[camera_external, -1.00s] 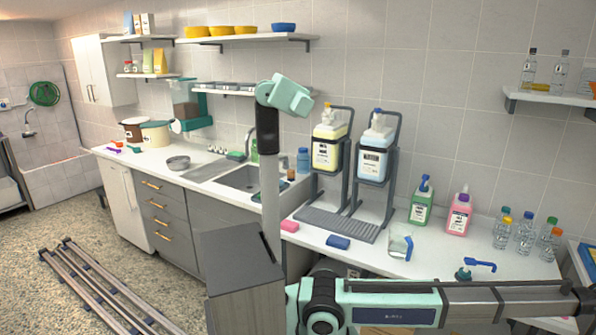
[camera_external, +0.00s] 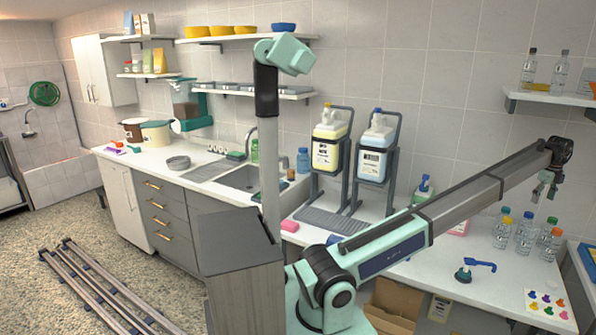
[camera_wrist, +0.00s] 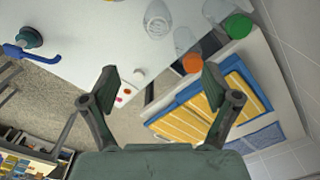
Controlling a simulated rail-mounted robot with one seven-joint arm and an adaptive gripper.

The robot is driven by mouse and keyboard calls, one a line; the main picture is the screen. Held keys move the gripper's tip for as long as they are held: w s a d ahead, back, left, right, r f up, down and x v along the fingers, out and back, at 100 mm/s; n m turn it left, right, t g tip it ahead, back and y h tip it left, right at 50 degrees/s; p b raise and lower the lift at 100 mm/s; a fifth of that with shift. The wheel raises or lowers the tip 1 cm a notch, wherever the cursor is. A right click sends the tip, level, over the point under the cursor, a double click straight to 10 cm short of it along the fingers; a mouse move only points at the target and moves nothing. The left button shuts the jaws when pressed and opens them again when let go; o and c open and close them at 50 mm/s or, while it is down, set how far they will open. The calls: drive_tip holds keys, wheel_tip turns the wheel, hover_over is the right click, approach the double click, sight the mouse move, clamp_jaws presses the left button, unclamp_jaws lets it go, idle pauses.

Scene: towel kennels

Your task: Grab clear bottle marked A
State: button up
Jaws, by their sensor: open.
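The wrist view shows a clear bottle (camera_wrist: 157,20), an orange cap (camera_wrist: 193,63) and a green cap (camera_wrist: 238,25). Two more clear bottles, one of them dark-capped (camera_external: 528,70), stand on the right wall shelf. I cannot read a letter A on any bottle. My gripper (camera_external: 545,188) is open and empty, above and a little right of the counter group; its fingers also show in the wrist view (camera_wrist: 160,88).
A tray with yellow and blue contents (camera_wrist: 215,100) is beyond the counter's right end. The right wall shelf (camera_external: 555,98) is close to my gripper.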

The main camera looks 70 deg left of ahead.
sight(532, 224)
drive_tip(key=f+p, duration=0.1)
drive_tip(key=f, duration=0.3)
drive_tip(key=f+p, duration=0.1)
drive_tip(key=f, duration=0.7)
drive_tip(key=shift+a+p, duration=0.25)
drive_tip(key=shift+p, duration=0.15)
drive_tip(key=shift+d+f+p, duration=0.1)
drive_tip(key=shift+f+p, duration=0.9)
drive_tip(key=shift+f, duration=1.55)
drive_tip(key=c, duration=1.1)
